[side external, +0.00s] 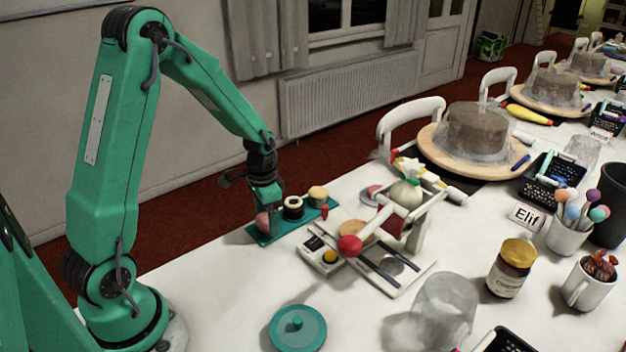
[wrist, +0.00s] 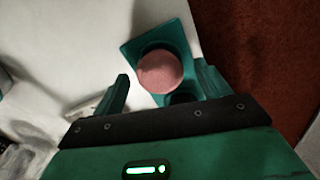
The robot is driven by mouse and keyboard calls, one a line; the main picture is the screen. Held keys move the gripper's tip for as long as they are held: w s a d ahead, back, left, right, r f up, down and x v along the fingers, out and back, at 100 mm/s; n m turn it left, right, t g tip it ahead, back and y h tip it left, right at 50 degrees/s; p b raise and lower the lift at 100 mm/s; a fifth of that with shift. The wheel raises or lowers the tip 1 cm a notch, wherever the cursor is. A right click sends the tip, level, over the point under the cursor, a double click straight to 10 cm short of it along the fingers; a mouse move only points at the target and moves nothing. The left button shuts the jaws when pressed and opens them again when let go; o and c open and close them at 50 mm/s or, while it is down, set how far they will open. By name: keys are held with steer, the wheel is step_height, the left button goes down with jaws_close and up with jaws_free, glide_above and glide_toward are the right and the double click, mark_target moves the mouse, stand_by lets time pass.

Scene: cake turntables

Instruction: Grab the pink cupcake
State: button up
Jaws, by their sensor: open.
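The pink cupcake (side external: 263,223) stands at the left end of a teal tray (side external: 290,230) on the white table. In the wrist view the pink cupcake (wrist: 160,72) shows as a round pink top in the tray (wrist: 148,45). My gripper (side external: 266,204) is directly above that end of the tray, pointing down. In the wrist view my gripper (wrist: 164,76) is open, with one finger to each side of the cupcake top. The right finger appears nearer to it. I cannot tell whether the fingers reach down to its height.
A dark cupcake with a pale top (side external: 293,208) and a yellowish cupcake (side external: 318,196) stand along the same tray. A white scale-like device (side external: 323,256) and a pale stand with a red knob (side external: 350,245) are to the right. A teal lid (side external: 297,328) lies in front.

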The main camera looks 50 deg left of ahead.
steer(key=shift+c, duration=0.2)
steer(key=c, duration=1)
steer(key=shift+r, duration=0.1)
steer(key=shift+r, duration=0.75)
steer(key=r, duration=0.1)
steer(key=d+r, duration=0.1)
steer(key=r, duration=0.1)
steer(key=shift+s, duration=0.1)
steer(key=s+d+r, duration=0.1)
steer(key=d+r, duration=0.1)
steer(key=d, duration=0.1)
steer(key=d+r, duration=0.2)
steer(key=d, duration=0.2)
steer(key=s+d+r, duration=0.1)
steer(key=d+r, duration=0.1)
steer(key=d, duration=0.1)
steer(key=shift+s+d+r, duration=0.2)
steer(key=shift+s, duration=0.1)
